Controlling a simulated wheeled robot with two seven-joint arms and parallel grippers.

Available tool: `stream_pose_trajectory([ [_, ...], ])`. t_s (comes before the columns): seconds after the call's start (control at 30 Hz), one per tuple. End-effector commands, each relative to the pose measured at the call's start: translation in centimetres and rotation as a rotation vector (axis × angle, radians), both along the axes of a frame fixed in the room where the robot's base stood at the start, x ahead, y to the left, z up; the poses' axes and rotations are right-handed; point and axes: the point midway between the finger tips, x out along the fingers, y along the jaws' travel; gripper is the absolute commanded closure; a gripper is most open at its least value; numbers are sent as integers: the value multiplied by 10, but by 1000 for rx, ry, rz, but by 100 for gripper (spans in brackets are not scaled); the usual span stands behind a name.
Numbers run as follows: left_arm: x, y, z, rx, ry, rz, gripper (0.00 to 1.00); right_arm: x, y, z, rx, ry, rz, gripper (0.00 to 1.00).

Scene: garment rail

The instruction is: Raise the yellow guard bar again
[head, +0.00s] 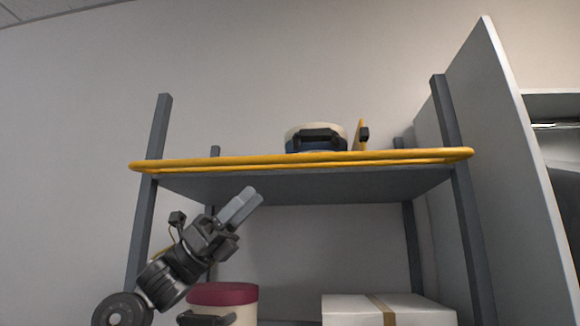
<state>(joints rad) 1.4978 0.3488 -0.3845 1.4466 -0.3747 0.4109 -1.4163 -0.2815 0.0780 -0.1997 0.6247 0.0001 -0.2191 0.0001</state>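The yellow guard bar (300,160) runs across the front of the upper shelf. It shows as two long rails lying close together, level with the shelf's front edge, and its rounded ends reach just past the two front posts. My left gripper (252,195) is in front of the rack, below the left half of the bar and apart from it. Its fingers point up and to the right. They lie side by side with no clear gap and nothing between them. My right gripper is not in view.
A cream and blue container with a dark handle (318,137) stands on the upper shelf (330,184), beside a thin yellow piece (360,135). Below are a red-lidded container (222,294) and a white box (350,308). A grey panel (490,150) stands close on the right.

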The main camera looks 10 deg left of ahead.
Motion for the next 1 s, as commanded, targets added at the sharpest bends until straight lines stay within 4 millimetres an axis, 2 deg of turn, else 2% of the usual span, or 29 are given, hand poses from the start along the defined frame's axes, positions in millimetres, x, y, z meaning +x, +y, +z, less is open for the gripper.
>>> stream_pose_trajectory([
  [0.13, 0, -8, 10, 0, 0, -4, 62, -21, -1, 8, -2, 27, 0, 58],
  [0.27, -1, -22, 27, 0, 0, -6, 62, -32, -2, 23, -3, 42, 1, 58],
  [0.37, 0, -35, 42, 0, 1, -4, 62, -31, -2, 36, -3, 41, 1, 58],
  [0.6, 0, -63, 68, -1, 1, -3, 62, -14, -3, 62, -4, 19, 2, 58],
  [0.8, 0, -75, 76, -1, 1, -1, 62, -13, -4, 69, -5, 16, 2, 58],
  [1.0, 1, -76, 76, -1, 1, 0, 62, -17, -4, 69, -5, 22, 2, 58],
])
